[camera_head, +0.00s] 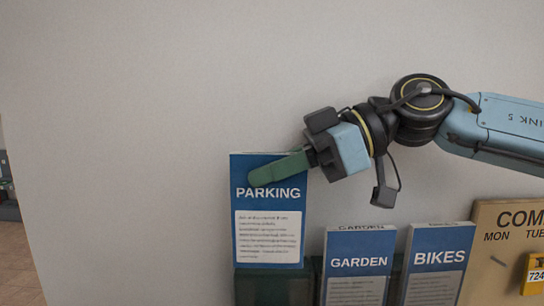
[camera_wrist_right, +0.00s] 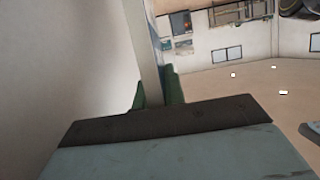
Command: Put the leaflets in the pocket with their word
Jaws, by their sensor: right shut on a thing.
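A blue leaflet with the word PARKING (camera_head: 268,214) is upright in the head view, with a white text panel. My right gripper (camera_head: 280,168) is shut on its upper part, with a green finger across its front. In the right wrist view the leaflet (camera_wrist_right: 147,50) shows edge-on between the green fingers (camera_wrist_right: 158,92). Its lower end meets a dark green pocket (camera_head: 274,288); I cannot tell whether it is inside or just above or in front. A GARDEN leaflet (camera_head: 359,262) and a BIKES leaflet (camera_head: 440,260) stand upright to the right. My left gripper is not in view.
A tan board (camera_head: 490,245) with day names and a yellow tag (camera_head: 538,275) is at the lower right. A plain pale wall (camera_head: 150,120) fills the area behind and left. The space above the leaflets is clear apart from my right arm.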

